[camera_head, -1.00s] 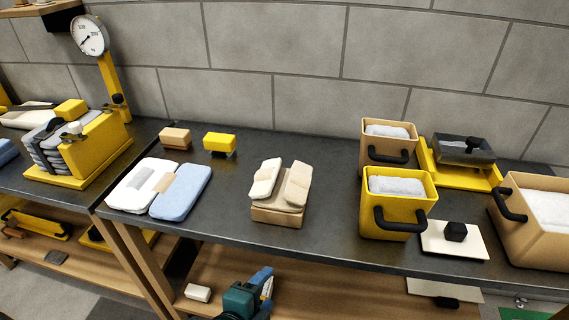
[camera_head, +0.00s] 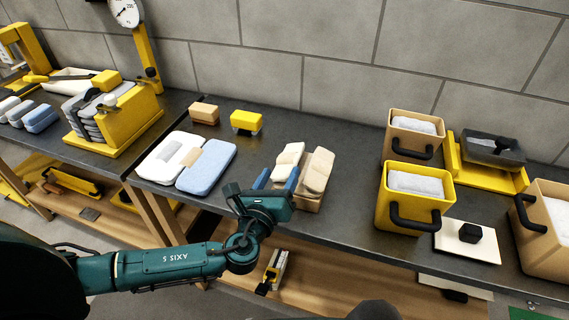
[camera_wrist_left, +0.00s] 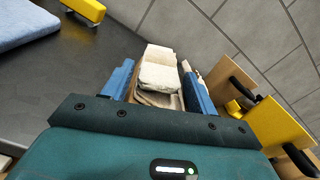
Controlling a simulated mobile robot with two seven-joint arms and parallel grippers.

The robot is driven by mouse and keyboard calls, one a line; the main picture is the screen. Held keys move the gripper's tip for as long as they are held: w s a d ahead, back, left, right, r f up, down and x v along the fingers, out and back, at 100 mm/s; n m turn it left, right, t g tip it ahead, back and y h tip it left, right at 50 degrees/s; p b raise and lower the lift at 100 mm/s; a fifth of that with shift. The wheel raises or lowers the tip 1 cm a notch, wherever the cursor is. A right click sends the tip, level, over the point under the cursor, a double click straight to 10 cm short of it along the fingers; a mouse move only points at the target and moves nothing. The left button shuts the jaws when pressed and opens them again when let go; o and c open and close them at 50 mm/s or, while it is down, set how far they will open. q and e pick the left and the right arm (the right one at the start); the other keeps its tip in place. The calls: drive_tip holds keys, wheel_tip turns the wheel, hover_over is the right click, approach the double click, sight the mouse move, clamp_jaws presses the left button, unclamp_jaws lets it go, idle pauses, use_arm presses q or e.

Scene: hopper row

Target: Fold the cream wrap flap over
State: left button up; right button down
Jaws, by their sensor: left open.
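A tan wrap base (camera_head: 308,203) sits on the dark bench with two cream flaps on top. The left flap (camera_head: 289,154) is paler, and the right flap (camera_head: 318,171) leans beside it. In the left wrist view a pale cream flap (camera_wrist_left: 160,72) lies over the wrap, between and beyond the blue fingers. My left gripper (camera_head: 277,179) is open at the wrap's near left side, its fingers pointing toward the flaps. The left wrist view shows the open gripper (camera_wrist_left: 157,78) with nothing clamped. Contact with the flap cannot be told. My right gripper is out of view.
White (camera_head: 168,156) and blue (camera_head: 207,168) pads lie left of the wrap. A tan block (camera_head: 204,113) and a yellow block (camera_head: 246,121) stand behind. A yellow handled bin (camera_head: 409,211) and a tan bin (camera_head: 402,134) stand to the right. Bare bench lies between wrap and bins.

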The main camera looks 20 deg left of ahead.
sight(284, 166)
use_arm(q)
drive_tip(key=shift+w+d, duration=0.1)
drive_tip(key=shift+w, duration=1.95)
drive_tip(key=shift+c, duration=0.2)
drive_tip(key=c, duration=0.7)
